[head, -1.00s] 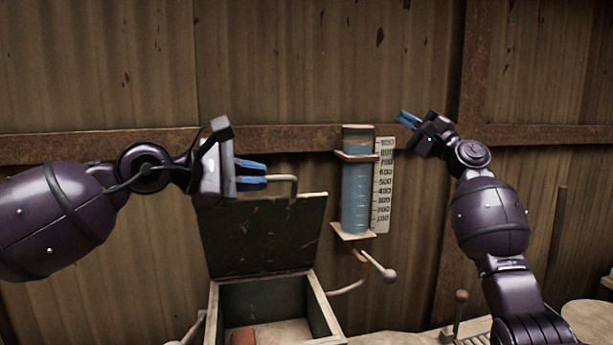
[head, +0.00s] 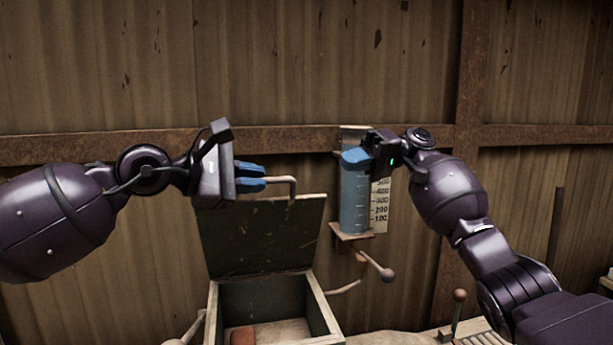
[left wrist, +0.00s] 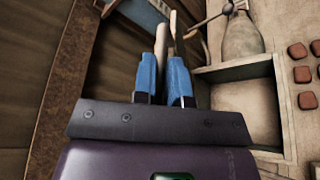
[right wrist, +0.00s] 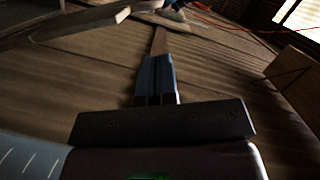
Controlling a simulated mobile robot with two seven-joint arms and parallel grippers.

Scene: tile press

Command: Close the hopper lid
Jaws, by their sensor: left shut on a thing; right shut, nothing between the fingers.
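The hopper lid (head: 262,235) is a dark green panel that stands open, tilted up at the back of the hopper box (head: 328,312). A bent pale handle (head: 290,182) rises from its top edge. My left gripper (head: 262,177) is shut on the handle. In the left wrist view a rod runs between the blue fingers (left wrist: 164,75). My right gripper (head: 350,156) is shut and empty, with its blue fingertips overlapping the upper part of the gauge tube in the head view. The right wrist view shows the blue fingers (right wrist: 157,78) together.
The blue gauge tube (head: 353,205) with its numbered scale (head: 380,205) is mounted on the wall right of the lid. A ball-ended lever (head: 386,274) sticks out below it. A reddish block (head: 242,336) lies inside the hopper. Another knobbed lever (head: 459,297) stands at the right.

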